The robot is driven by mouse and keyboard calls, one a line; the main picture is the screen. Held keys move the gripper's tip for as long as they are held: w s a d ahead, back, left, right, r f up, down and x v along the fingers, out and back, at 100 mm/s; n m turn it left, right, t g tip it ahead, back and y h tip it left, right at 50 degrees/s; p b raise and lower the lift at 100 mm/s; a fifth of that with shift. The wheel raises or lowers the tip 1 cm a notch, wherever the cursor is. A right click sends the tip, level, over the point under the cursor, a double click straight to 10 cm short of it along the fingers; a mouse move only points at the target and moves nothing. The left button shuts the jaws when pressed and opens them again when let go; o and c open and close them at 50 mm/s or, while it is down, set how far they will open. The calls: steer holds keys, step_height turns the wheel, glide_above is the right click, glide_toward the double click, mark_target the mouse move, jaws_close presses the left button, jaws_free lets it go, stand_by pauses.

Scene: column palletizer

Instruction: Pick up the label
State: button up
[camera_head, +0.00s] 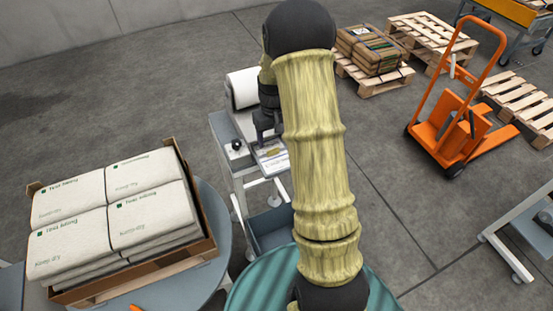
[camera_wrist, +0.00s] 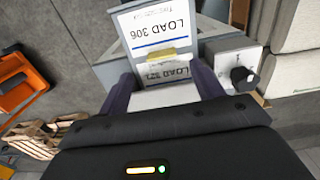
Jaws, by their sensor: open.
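A white label printed "LOAD 321" (camera_wrist: 167,76) lies between the two dark fingers of my gripper (camera_wrist: 161,75) in the wrist view. Another white label, "LOAD 306" (camera_wrist: 157,30), is just beyond it, with a small yellow piece (camera_wrist: 160,55) between the two prints. In the head view the label area (camera_head: 271,160) is a small white patch on the printer stand, with my gripper (camera_head: 266,135) just above it. My gripper is open, with a finger on each side of the label. Whether the fingers touch it cannot be told.
A white label printer (camera_head: 243,88) and a black knob (camera_head: 237,146) are beside the labels. A box of white bags (camera_head: 110,210) stands on a round table at left. An orange pallet jack (camera_head: 455,120) and wooden pallets (camera_head: 425,35) are at right. Grey floor lies between.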

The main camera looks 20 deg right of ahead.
mark_target(277, 159)
steer(key=shift+s+a+f+p, duration=0.1)
steer(key=shift+f+p, duration=0.25)
steer(key=shift+f, duration=0.95)
steer(key=shift+a+f+p, duration=0.1)
steer(key=shift+f+p, duration=0.25)
steer(key=shift+f, duration=0.95)
steer(key=c, duration=1)
